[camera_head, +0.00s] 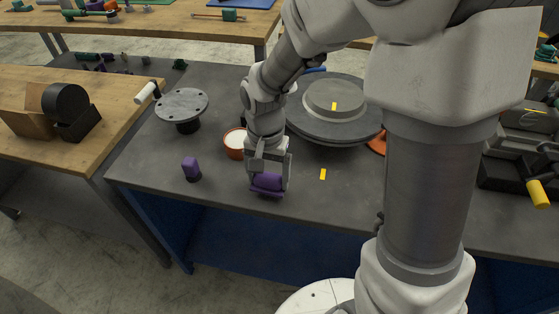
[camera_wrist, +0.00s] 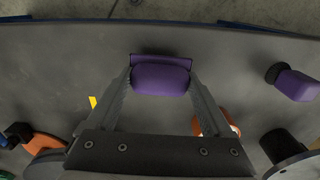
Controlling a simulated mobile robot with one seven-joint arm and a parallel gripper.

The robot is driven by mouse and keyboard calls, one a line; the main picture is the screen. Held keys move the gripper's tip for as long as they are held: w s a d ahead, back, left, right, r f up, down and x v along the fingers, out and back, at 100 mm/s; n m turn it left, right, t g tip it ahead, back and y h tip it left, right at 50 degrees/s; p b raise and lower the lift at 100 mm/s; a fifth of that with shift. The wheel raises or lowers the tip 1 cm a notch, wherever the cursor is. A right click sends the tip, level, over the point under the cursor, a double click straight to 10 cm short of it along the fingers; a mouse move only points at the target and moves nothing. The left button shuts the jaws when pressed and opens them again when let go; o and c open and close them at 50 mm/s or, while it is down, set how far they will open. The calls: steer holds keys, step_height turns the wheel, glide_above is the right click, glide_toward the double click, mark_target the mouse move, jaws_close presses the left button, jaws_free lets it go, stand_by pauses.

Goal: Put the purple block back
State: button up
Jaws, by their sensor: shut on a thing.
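A purple block (camera_head: 268,181) lies between the fingers of my gripper (camera_head: 269,184), near the front edge of the dark table (camera_head: 225,188). In the wrist view my gripper (camera_wrist: 160,84) has one finger on each side of the block (camera_wrist: 160,79). A flatter purple strip (camera_wrist: 160,58) shows just beyond the block. I cannot tell whether the block touches the table. A second purple piece (camera_head: 191,168) stands on a dark foot to the left, apart from my gripper. It also shows at the right of the wrist view (camera_wrist: 297,84).
An orange cup (camera_head: 235,151) with a pale top stands just behind my gripper. A round grey turntable (camera_head: 333,130) lies behind to the right, and a grey disc stand (camera_head: 182,104) is behind to the left. A yellow mark (camera_head: 323,174) is right of my gripper.

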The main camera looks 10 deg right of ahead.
steer(key=shift+f, duration=0.65)
steer(key=shift+f+b, duration=0.35)
steer(key=o, duration=1.1)
steer(key=shift+r, duration=0.1)
steer(key=shift+r, duration=0.1)
